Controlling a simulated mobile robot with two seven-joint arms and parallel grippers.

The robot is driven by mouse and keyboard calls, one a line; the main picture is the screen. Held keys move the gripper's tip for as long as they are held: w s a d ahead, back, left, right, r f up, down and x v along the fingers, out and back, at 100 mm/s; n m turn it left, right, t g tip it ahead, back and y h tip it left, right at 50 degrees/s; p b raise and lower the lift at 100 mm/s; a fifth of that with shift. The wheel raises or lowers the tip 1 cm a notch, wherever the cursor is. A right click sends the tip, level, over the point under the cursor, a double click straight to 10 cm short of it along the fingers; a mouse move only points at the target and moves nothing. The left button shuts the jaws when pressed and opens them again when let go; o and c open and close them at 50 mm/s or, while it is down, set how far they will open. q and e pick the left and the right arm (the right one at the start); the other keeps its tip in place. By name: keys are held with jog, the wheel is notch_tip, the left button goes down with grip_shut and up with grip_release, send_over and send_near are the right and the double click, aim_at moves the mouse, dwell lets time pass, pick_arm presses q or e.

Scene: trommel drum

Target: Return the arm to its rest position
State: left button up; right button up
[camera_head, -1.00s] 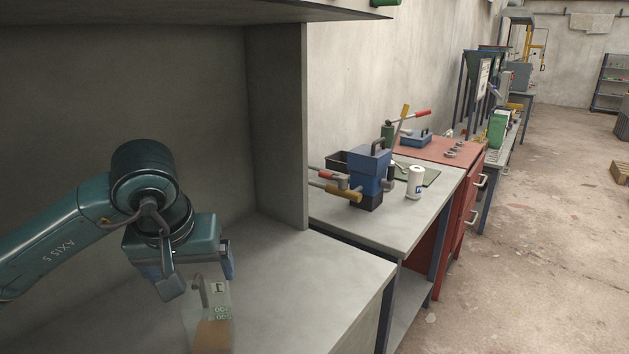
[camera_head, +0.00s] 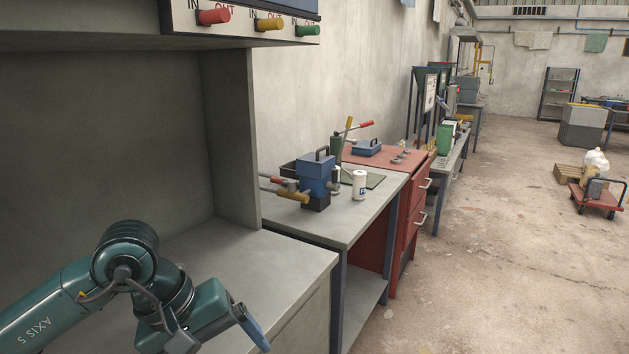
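My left arm comes in from the left at the lower left, low over the grey bench top (camera_head: 285,270). Its gripper (camera_head: 218,339) points down and to the right near the bottom edge of the picture. One finger with a blue pad stands out at the right, and the other is at the left, apart from it. The gripper looks open, and I see nothing between the fingers, though the hand hides part of the gap. My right gripper is not in view.
A grey side panel (camera_head: 232,140) and an overhead box with red, yellow and green knobs (camera_head: 268,24) bound the bench. A blue vise-like device (camera_head: 317,180) and white can (camera_head: 359,185) stand on the neighbouring table. The floor at right is largely open.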

pick_arm(q)
jog(key=s+d+r+n+g+h, duration=0.2)
jog(key=s+d+n+h, duration=0.2)
jog(key=d+n+h, duration=0.25)
jog(key=s+d+r+n+g+h, duration=0.25)
jog(key=s+d+n+h, duration=0.2)
jog(key=d+h, duration=0.25)
jog(key=w+a+r+n+t+h+p, duration=0.15)
jog(key=w+n+t+h, duration=0.3)
jog(key=n+t, duration=0.85)
jog(key=w+a+f+n+t+y, duration=0.2)
jog(key=a+f+n+t+y, duration=0.4)
jog(key=n, duration=0.8)
jog(key=w+a+f+n+t+y, duration=0.25)
jog(key=f+n+y, duration=0.55)
jog(key=n, duration=0.6)
jog(key=s+a+f+n+g+y, duration=0.2)
jog(key=s+f+n, duration=0.3)
jog(key=f, duration=0.3)
jog(key=s+a+f+n+g+y, duration=0.3)
jog(key=s+f+n+g, duration=0.2)
jog(key=f, duration=0.4)
jog(key=s+n, duration=0.1)
jog(key=n, duration=0.1)
jog(key=shift+a+n+g+p, duration=0.15)
jog(key=shift+n+g+p, duration=0.15)
jog(key=shift+n, duration=0.1)
jog(key=shift+f, duration=0.1)
